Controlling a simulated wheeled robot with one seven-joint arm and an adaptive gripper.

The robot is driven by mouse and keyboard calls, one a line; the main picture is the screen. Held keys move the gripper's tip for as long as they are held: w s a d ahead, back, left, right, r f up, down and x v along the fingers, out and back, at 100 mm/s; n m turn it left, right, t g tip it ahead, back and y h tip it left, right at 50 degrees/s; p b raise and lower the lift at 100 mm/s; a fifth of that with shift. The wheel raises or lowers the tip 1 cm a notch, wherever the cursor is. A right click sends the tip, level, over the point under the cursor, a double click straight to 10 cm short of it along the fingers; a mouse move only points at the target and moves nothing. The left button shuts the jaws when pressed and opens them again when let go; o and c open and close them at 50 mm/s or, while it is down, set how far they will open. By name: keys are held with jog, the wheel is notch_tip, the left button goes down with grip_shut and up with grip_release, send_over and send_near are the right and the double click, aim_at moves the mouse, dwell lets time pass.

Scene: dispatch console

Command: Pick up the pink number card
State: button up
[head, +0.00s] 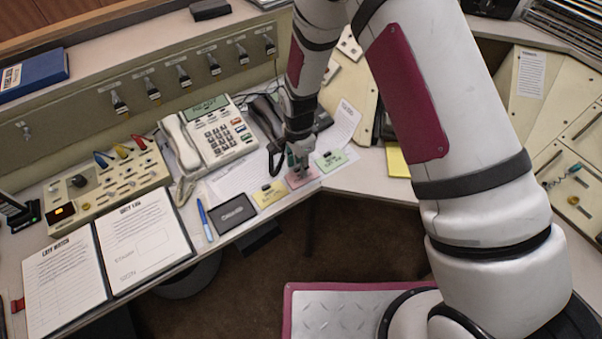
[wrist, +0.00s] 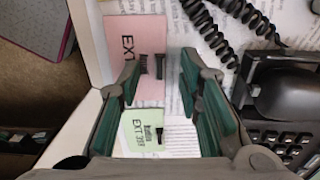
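The pink number card (head: 304,180) lies on the desk near its front edge, between a yellow card (head: 268,194) and a green card (head: 331,160). In the wrist view the pink card (wrist: 138,36) shows "EXT" and carries a small black clip (wrist: 152,66). My gripper (head: 299,160) points down over the pink card. In the wrist view its green-padded fingers (wrist: 160,68) are apart, with the black clip between the tips and seemingly not touched. The green card (wrist: 141,131), also with a dark clip, shows nearer the gripper's base. The exact height of the fingertips is hard to tell.
A desk phone (head: 212,132) with a coiled cord stands behind left. A dark handset (head: 268,115) is close behind my gripper. A black plate (head: 235,214), blue pen (head: 205,219) and clipboards (head: 142,240) lie left. The desk edge is just in front of the cards.

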grip_shut()
